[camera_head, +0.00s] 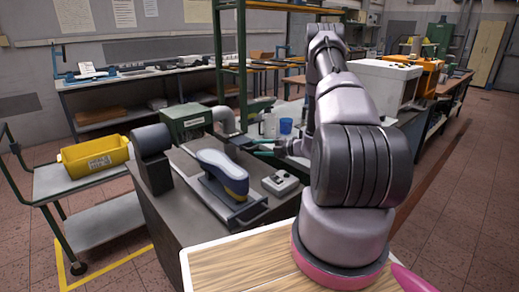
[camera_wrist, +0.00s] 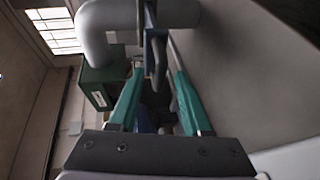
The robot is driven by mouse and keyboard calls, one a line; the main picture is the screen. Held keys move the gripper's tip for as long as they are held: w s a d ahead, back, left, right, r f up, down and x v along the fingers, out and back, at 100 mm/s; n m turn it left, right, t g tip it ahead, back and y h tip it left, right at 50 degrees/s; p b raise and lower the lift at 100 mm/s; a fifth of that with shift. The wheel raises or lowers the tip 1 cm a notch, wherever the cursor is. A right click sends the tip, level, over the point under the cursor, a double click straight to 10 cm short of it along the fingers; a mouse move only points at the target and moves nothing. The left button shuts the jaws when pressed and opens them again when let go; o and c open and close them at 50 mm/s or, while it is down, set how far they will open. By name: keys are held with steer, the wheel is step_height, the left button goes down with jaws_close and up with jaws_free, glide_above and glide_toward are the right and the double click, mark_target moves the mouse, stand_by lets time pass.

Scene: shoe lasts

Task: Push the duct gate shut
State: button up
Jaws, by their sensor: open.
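The grey duct pipe (camera_head: 226,120) bends out of the green box (camera_head: 187,122) on the bench. It also shows large at the top of the wrist view (camera_wrist: 110,20). A blue-grey upright piece with a metal bar, apparently the duct gate (camera_wrist: 155,50), stands at the pipe's end. How far the gate is open cannot be told. My gripper (camera_head: 260,147) is beside the pipe's lower end, with teal fingers spread. In the wrist view my gripper (camera_wrist: 159,75) is open, and the gate piece shows beyond and between its fingertips. Whether they touch cannot be told.
A blue-and-yellow shoe last (camera_head: 222,170) on a stand and a small grey box (camera_head: 281,183) sit on the dark bench in front. A dark machine head (camera_head: 152,148) stands at left. A white jug (camera_head: 267,125) and blue cup (camera_head: 286,126) are behind my gripper.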

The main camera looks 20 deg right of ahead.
steer(key=shift+a, duration=0.1)
jaws_close()
stand_by(1.4)
